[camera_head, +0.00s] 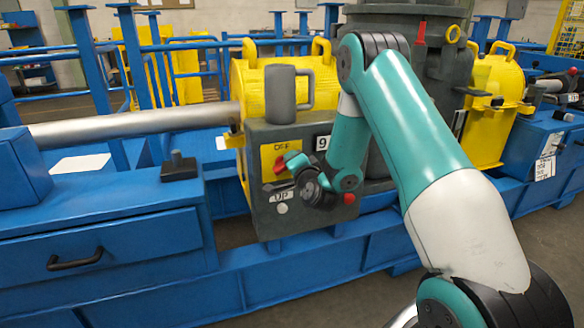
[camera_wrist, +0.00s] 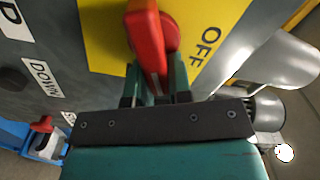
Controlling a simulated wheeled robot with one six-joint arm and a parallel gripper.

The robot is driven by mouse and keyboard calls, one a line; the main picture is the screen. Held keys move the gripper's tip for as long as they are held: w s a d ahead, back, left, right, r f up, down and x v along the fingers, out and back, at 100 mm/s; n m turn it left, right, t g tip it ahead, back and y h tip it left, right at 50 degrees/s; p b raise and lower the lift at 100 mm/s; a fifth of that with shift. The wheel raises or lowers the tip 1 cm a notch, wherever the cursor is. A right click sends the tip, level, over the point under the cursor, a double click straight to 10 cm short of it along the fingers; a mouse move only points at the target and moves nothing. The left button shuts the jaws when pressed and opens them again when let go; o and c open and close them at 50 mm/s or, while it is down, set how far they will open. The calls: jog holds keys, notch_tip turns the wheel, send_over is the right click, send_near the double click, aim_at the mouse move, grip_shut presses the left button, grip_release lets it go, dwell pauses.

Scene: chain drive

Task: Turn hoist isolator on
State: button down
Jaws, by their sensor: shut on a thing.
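The isolator is a red rotary handle (camera_wrist: 147,42) on a yellow plate (camera_wrist: 213,20) marked OFF in the wrist view. In the head view the red handle (camera_head: 281,166) shows on the yellow plate of the grey control box (camera_head: 317,224), left of my gripper. My gripper (camera_wrist: 157,85) is shut on the red handle, with one finger on each side of its lower end. In the head view my gripper (camera_head: 292,168) reaches the plate, and its wrist partly hides the box front. The handle's far end lies at the top edge of the wrist view.
A DOWN label (camera_wrist: 45,78) and a red button (camera_wrist: 42,124) lie left of my gripper in the wrist view. A blue bench with a drawer (camera_head: 108,250) is at left.

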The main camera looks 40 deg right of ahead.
jog(key=m, duration=0.2)
jog(key=f+m+b, duration=0.1)
jog(key=m, duration=0.2)
jog(key=shift+d+f, duration=0.1)
jog(key=shift+f, duration=0.1)
dwell(0.6)
jog(key=c, duration=1)
grip_release()
jog(key=shift+c, duration=0.2)
jog(key=shift+b, duration=0.3)
